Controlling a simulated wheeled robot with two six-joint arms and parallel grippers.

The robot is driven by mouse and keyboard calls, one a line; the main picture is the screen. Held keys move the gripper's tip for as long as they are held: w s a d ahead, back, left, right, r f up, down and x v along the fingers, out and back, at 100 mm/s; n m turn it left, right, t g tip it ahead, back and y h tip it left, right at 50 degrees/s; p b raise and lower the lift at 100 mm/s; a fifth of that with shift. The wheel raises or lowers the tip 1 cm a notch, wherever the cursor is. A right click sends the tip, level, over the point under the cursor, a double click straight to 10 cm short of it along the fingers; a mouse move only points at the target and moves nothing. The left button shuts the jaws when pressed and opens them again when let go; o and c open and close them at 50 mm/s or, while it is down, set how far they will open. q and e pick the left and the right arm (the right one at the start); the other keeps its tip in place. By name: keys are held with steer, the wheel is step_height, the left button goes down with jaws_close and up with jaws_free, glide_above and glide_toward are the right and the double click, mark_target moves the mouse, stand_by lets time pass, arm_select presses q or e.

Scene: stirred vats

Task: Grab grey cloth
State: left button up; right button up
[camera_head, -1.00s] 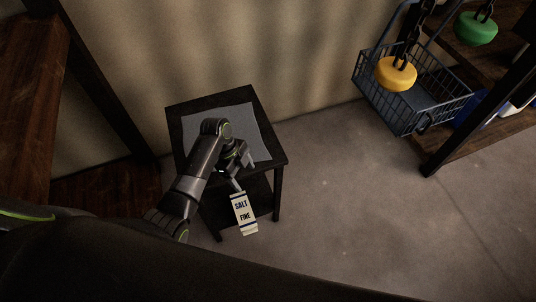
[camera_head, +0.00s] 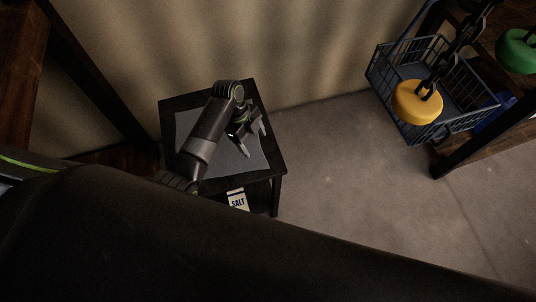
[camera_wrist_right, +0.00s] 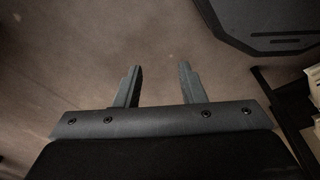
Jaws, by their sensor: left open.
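The grey cloth (camera_head: 228,163) lies flat on top of a small black table (camera_head: 276,166) in the head view. My left arm crosses over it and hides part of it. My left gripper (camera_head: 256,143) is open and empty above the right part of the cloth; I cannot tell whether it touches it. My right gripper (camera_wrist_right: 160,68) shows in the right wrist view, its two fingers apart with nothing between them, above bare floor.
A salt box (camera_head: 237,199) sits below the table top, partly hidden by my own body. A blue wire basket (camera_head: 385,78) is at the upper right, near a yellow weight (camera_head: 417,103) and a green weight (camera_head: 520,50) on chains. Open floor (camera_head: 350,180) lies right of the table.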

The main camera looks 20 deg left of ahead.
mark_target(265, 165)
arm_select(q)
steer(key=f+b, duration=0.1)
steer(key=s+f+b, duration=0.1)
steer(key=b, duration=0.1)
steer(key=shift+s+d+f, duration=0.2)
steer(key=shift+s+d, duration=0.05)
steer(key=shift+d, duration=0.15)
steer(key=b+x, duration=0.2)
steer(key=x, duration=0.1)
steer(key=b+x, duration=0.3)
steer(key=shift+w+d, duration=0.1)
steer(key=shift+w, duration=0.1)
steer(key=shift+d+f, duration=0.15)
steer(key=shift+f, duration=0.3)
arm_select(e)
step_height(265, 165, down, 8)
steer(key=s, duration=0.1)
steer(key=shift+s+f, duration=0.2)
steer(key=shift+s, duration=0.05)
steer(key=shift+s, duration=0.1)
arm_select(q)
steer(key=shift+c, duration=0.2)
jaws_close()
